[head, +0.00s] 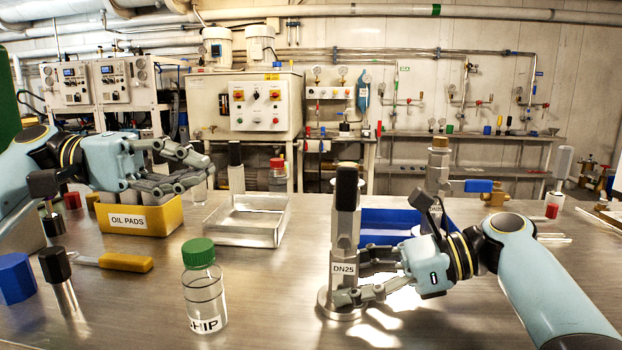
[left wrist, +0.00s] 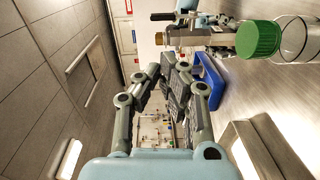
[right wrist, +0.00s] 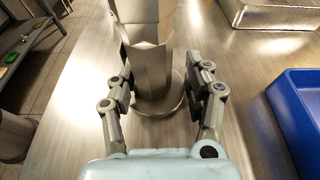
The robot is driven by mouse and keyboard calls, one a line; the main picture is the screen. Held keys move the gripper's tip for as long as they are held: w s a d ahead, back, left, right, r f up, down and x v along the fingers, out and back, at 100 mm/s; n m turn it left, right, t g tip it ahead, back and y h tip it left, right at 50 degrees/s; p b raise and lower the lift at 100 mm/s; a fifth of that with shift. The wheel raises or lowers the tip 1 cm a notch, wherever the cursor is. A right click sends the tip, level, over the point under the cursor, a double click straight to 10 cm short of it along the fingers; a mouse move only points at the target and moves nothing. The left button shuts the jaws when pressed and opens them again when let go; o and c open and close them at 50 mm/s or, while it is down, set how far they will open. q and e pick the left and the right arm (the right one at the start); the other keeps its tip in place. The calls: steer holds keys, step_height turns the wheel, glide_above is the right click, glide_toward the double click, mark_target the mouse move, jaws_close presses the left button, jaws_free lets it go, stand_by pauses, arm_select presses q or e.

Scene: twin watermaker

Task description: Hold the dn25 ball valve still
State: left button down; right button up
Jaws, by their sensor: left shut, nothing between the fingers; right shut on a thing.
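The DN25 ball valve (head: 343,232) stands upright on the steel table in the head view. It has a grey metal body, a black handle on top, a round base and a white DN25 label. My right gripper (head: 352,282) is shut on its lower body, just above the base. In the right wrist view the valve body (right wrist: 150,65) sits between the two fingers, above the round foot. My left gripper (head: 203,168) is shut and empty, raised over the table at the left, away from the valve. Its fingers also show in the left wrist view (left wrist: 168,78).
A green-capped bottle (head: 204,295) stands left of the valve. A clear tray (head: 248,238), a yellow oil pads bin (head: 137,219) and a blue tray (head: 380,212) lie behind. A second valve (head: 438,165) stands behind my right gripper.

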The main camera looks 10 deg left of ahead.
arm_select(q)
steer(key=shift+s+d+f+g+h, duration=0.3)
steer(key=shift+s+d+f, duration=0.05)
steer(key=shift+s+d, duration=0.15)
glide_toward(346, 210)
steer(key=d+r, duration=0.3)
steer(key=d, duration=0.3)
steer(key=shift+w, duration=0.2)
steer(key=shift+d, duration=0.1)
